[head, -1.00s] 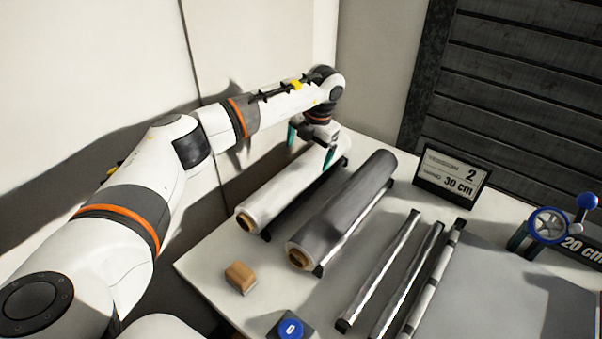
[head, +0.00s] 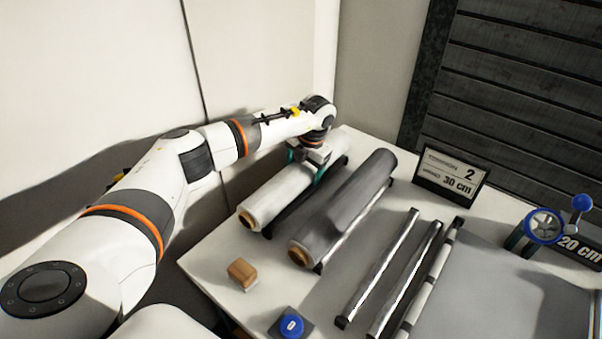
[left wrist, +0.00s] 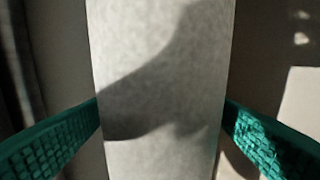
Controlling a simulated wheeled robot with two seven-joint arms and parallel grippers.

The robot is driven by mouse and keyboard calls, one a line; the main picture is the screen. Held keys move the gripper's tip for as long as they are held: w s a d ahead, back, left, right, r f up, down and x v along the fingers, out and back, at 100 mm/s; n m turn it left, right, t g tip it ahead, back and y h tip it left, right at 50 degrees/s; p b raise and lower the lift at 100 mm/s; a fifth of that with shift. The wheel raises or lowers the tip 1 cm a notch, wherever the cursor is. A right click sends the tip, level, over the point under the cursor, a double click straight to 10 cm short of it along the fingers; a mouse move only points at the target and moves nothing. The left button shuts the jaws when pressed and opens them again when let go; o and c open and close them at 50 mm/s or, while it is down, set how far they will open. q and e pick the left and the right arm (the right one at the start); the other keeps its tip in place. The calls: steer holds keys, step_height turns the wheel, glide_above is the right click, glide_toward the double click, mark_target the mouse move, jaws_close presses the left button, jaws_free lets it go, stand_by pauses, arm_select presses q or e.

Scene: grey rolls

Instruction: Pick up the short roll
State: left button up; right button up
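A white roll (head: 275,196) lies on the table at the left, its brown core end facing me. A thicker grey roll (head: 345,208) lies beside it on the right. I cannot tell for sure which one is shorter. My left gripper (head: 305,168) is low over the far half of the white roll, with its teal fingers on either side of it. In the left wrist view the white roll (left wrist: 160,75) runs between the fingers, whose tips are at its edges. The gripper looks open; contact is not clear. My right gripper is out of view.
Several thin bars (head: 378,268) lie right of the grey roll. A wooden block (head: 241,272) and a blue button (head: 291,326) are near the front edge. A sign (head: 450,178) stands at the back, and a blue-wheeled device (head: 545,225) is at the right.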

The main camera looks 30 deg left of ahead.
arm_select(q)
steer(key=c, duration=0.9)
steer(key=shift+r, duration=0.1)
steer(key=shift+w+r, duration=0.1)
